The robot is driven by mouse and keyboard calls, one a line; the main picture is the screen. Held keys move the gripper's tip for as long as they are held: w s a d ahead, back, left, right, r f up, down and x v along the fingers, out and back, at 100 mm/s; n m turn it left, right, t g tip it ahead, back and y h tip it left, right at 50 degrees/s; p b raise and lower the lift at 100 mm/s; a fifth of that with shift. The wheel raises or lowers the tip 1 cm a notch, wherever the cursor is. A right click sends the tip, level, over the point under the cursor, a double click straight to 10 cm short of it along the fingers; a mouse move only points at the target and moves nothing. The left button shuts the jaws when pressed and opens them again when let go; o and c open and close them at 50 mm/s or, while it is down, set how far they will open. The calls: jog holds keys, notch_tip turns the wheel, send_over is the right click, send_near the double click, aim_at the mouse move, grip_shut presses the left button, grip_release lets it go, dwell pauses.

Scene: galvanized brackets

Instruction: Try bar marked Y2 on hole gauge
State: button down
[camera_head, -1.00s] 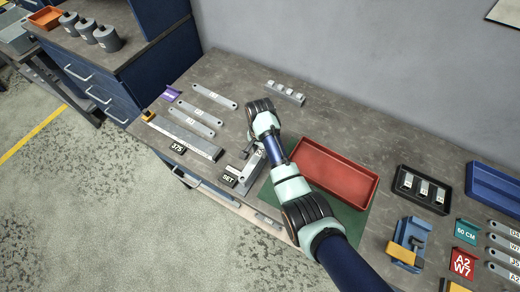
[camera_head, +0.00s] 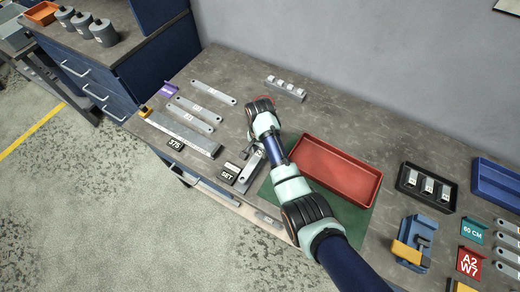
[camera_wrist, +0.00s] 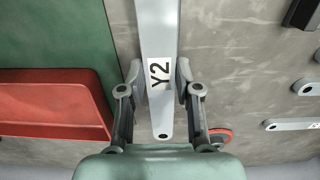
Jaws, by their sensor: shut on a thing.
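A long grey bar marked Y2 (camera_wrist: 160,35) lies between the fingers of my gripper (camera_wrist: 159,82) in the wrist view. The fingers are shut on its two sides at the label. Its rounded end with a small hole shows between the fingers, and its other end runs out of the top of the view. A grey bar-like piece (camera_head: 249,172) shows just in front of my wrist, beside the SET plate (camera_head: 228,175). I cannot tell which piece is the hole gauge.
A red tray (camera_head: 340,188) on a green mat (camera_head: 362,215) stands right of my arm. Several grey bars (camera_head: 197,108) lie to the left. A grey strip with white pieces (camera_head: 285,92) lies behind. A black tray (camera_head: 402,182) and blue clamp (camera_head: 419,228) stand to the right.

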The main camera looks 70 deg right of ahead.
jog(key=shift+f+b, duration=1)
jog(key=shift+f, duration=0.5)
dwell(2.1)
jog(key=c, duration=0.7)
grip_release()
notch_tip(320, 180, up, 8)
jog(key=shift+f, duration=0.2)
